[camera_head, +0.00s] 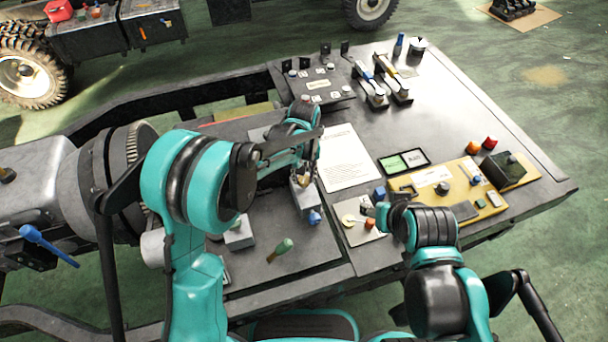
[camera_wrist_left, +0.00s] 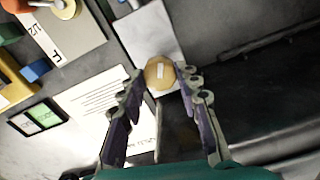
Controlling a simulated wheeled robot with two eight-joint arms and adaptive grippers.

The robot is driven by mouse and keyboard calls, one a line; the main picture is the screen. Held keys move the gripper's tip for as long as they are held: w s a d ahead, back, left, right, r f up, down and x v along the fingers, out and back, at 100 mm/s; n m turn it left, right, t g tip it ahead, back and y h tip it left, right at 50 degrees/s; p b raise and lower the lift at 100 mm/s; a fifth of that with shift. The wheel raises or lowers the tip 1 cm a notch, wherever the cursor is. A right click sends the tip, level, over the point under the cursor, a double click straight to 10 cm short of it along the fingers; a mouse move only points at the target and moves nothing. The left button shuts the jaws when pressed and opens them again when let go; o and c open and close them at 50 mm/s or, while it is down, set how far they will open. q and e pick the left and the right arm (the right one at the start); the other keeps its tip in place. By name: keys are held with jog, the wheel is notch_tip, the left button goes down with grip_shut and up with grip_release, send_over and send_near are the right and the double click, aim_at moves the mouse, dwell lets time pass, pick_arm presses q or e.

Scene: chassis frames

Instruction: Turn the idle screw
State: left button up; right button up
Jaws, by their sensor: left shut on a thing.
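The idle screw (camera_wrist_left: 160,72) is a brass, round head with a pale slot, on a light grey block (camera_wrist_left: 151,35). In the left wrist view my left gripper (camera_wrist_left: 160,77) has its fingertips on both sides of the head, shut on it. In the head view the left gripper (camera_head: 303,178) points down at the grey block (camera_head: 305,201), and the brass screw is mostly hidden by the fingers. My right arm comes in from the lower right. Its gripper (camera_head: 392,214) is largely hidden by the wrist, near the small panel, and its fingers are unclear.
A printed sheet (camera_head: 346,157) and a black-framed display (camera_head: 403,161) lie beside the block. A panel with an orange knob and brass dial (camera_head: 350,220) is near the right gripper. A yellow board (camera_head: 463,205) lies farther right. The table's right back (camera_head: 460,95) is clear.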

aim_at(304, 178)
pick_arm(q)
jog(key=shift+n, duration=0.3)
jog(key=o, duration=1.2)
jog(key=shift+c, duration=0.2)
jog(key=shift+r, duration=0.1)
notch_tip(304, 178, up, 12)
